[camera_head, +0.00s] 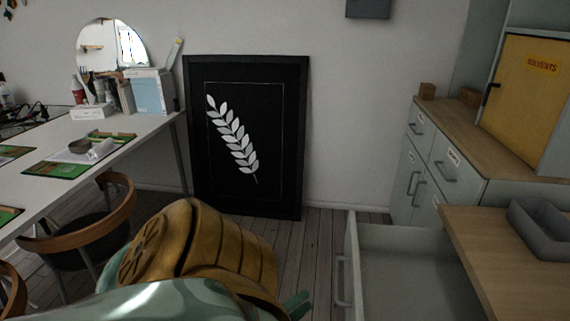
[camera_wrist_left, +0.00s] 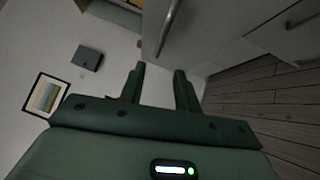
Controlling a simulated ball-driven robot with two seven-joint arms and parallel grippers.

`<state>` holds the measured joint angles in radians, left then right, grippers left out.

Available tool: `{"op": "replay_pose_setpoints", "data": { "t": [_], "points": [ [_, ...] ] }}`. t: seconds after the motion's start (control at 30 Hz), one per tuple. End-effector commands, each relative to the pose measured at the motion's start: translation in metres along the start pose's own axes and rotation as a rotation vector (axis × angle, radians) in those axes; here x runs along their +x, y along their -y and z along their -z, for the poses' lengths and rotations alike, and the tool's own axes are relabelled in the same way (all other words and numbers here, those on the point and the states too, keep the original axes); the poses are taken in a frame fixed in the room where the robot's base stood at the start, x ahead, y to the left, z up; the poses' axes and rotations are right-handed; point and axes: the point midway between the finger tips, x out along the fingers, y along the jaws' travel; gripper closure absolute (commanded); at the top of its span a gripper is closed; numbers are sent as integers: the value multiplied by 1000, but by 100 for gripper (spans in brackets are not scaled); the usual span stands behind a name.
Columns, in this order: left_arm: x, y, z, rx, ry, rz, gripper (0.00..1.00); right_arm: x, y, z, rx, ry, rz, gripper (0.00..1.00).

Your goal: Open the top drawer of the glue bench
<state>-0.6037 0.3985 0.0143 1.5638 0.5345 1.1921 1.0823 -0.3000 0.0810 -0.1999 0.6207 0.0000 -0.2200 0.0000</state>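The wood-topped bench (camera_head: 500,250) stands at the lower right of the head view. A grey drawer (camera_head: 410,265) just under its top is pulled far out, and its empty-looking inside shows. The drawer's bar handle (camera_head: 341,280) is on its front, facing left. My left gripper (camera_head: 298,304) is left of that handle, mostly hidden behind my gold and green arm. In the left wrist view, my left gripper's two green fingers (camera_wrist_left: 160,85) are apart with nothing between them. A metal bar handle (camera_wrist_left: 168,25) lies beyond the fingertips, apart from them. My right gripper is not in view.
A grey tray (camera_head: 540,228) sits on the bench top. Grey cabinets (camera_head: 440,170) with a yellow solvents cabinet (camera_head: 522,95) stand behind. A black framed picture (camera_head: 245,190) leans on the wall. A white table (camera_head: 60,140) and wooden chair (camera_head: 95,225) are left. Floor shows between.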

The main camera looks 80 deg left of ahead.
Motion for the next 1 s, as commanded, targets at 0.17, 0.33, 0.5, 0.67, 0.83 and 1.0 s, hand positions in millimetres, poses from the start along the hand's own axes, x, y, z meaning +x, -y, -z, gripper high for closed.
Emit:
{"op": "replay_pose_setpoints", "data": {
  "t": [0.17,0.33,0.5,0.67,0.83,1.0],
  "points": [
    [-31,0,0,0,-1,1,68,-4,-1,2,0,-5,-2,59],
    [-41,1,0,0,0,1,68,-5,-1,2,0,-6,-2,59],
    [-42,1,0,0,0,1,68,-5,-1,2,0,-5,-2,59],
    [-42,1,0,0,0,1,68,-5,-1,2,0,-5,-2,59],
    [-42,1,0,0,0,1,68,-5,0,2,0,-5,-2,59],
    [-42,4,-2,58,9,16,68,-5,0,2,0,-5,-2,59]
  ]
}}
